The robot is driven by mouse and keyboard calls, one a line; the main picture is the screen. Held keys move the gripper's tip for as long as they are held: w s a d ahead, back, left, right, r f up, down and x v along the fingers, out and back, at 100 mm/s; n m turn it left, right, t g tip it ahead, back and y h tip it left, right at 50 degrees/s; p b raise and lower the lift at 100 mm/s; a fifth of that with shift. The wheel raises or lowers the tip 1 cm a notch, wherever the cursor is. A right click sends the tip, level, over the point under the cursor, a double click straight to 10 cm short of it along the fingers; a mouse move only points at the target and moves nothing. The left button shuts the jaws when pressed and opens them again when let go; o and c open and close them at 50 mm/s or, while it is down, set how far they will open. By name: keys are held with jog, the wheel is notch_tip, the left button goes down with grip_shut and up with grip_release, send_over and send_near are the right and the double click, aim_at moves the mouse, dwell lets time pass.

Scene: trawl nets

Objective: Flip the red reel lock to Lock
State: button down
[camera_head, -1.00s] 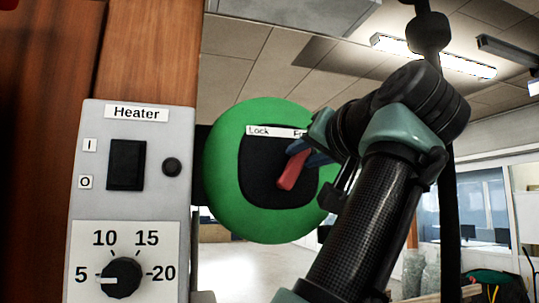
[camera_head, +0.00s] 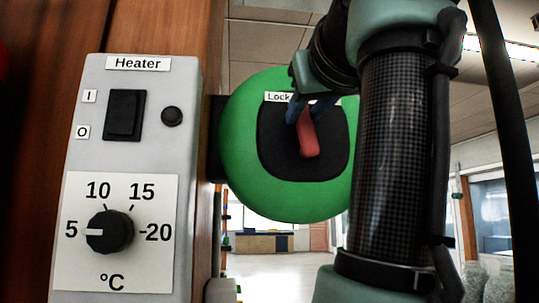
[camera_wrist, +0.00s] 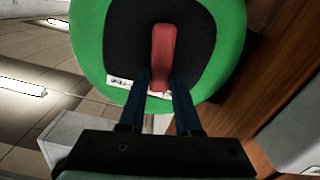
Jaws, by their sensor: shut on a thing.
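The red reel lock lever (camera_head: 307,136) sits on the black face of a round green reel (camera_head: 245,150). In the head view its lower end is clear and its upper end is partly hidden by my fingers. The "Lock" label (camera_head: 276,97) shows at the upper left of the black face; the label to its right is hidden by my arm. My gripper (camera_head: 302,110) is shut on the lever's upper end. In the wrist view the lever (camera_wrist: 161,55) reaches down between my two blue fingers (camera_wrist: 160,88).
A grey heater panel (camera_head: 190,190) with a black rocker switch (camera_head: 125,115), a round button (camera_head: 172,116) and a temperature dial (camera_head: 110,231) stands left of the reel. Wooden boards (camera_head: 30,140) are behind it. Open room lies below and behind the reel.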

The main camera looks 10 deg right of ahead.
jog(key=shift+a+f+n, duration=0.15)
jog(key=shift+a+n, duration=0.2)
jog(key=shift+n, duration=0.6)
jog(key=shift+a+f+n, duration=0.1)
jog(key=shift+a+n, duration=0.25)
jog(key=shift+n, duration=0.6)
jog(key=shift+a, duration=0.1)
jog(key=c, duration=0.6)
grip_release()
jog(key=s+b, duration=0.7)
jog(key=s, duration=0.6)
jog(key=shift+d, duration=0.25)
